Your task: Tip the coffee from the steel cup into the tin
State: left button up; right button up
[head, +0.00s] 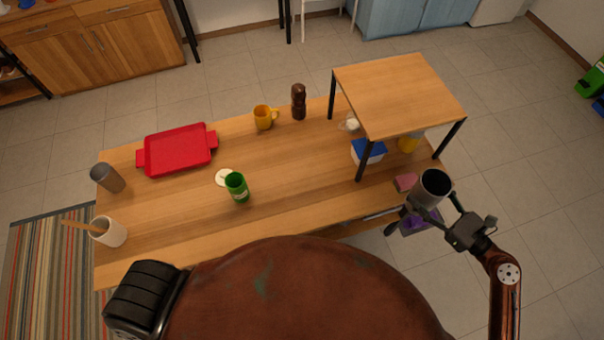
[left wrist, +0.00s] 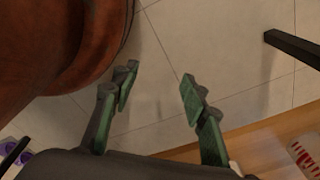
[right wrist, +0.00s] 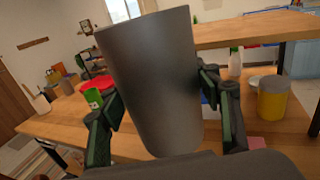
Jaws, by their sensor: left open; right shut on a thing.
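My left gripper (left wrist: 158,92) is open and empty above the floor, outside the head view.
A raised wooden shelf (head: 400,90) on black legs stands at the table's right, with a yellow can (head: 408,142) and blue-lidded box (head: 368,151) below. A red tray (head: 178,150), yellow mug (head: 264,117), brown bottle (head: 298,101), another grey cup (head: 108,178) and white crock (head: 110,232) stand elsewhere.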

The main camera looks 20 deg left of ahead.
aim_at(235, 182)
jog(key=k, duration=0.35)
jog(key=u, duration=3.5)
jog(key=k, duration=0.8)
jog(key=z, duration=1.75)
jog(key=i, duration=0.5)
jog(key=z, duration=0.05)
